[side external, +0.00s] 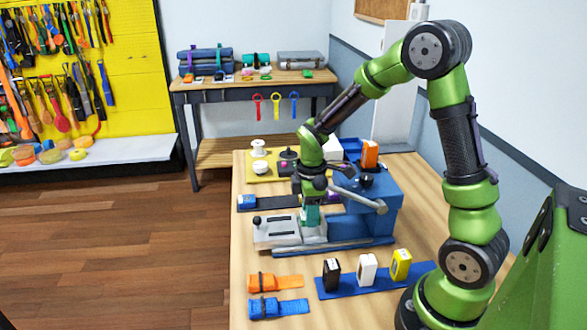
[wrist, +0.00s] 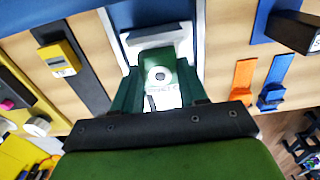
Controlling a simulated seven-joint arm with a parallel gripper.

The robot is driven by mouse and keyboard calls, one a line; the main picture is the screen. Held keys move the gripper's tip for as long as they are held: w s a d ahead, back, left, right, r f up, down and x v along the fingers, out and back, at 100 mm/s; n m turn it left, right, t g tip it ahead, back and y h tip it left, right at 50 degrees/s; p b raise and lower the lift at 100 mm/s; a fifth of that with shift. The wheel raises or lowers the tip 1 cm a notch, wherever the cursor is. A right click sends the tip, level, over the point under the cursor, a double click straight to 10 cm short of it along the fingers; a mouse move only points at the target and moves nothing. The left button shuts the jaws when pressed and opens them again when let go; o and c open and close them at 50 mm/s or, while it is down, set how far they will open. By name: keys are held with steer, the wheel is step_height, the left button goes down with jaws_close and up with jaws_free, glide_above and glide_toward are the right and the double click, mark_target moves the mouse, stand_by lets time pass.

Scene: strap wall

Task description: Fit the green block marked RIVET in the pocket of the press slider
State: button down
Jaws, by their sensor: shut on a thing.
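The green block (wrist: 160,55) shows in the wrist view between my fingers, with a round mark and a white label whose lettering is too small to read. My gripper (wrist: 159,82) is shut on it. In the side view my gripper (side external: 310,214) points down over the right part of the pale grey press slider (side external: 274,233), which has a black knob at its left. The slider also shows in the wrist view (wrist: 140,38), behind the block. The pocket is hidden by the block and fingers; I cannot tell whether the block is inside it.
The blue press (side external: 375,205) with a grey lever (side external: 370,200) stands right of the slider. Black, white and yellow blocks stand on a blue strip (side external: 372,281) in front. Orange (side external: 277,281) and blue (side external: 278,307) straps lie front left. A yellow mat (side external: 262,178) with spools lies behind.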

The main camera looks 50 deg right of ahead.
steer(key=c, duration=0.6)
jaws_free()
steer(key=shift+f, duration=0.1)
step_height(320, 180, up, 13)
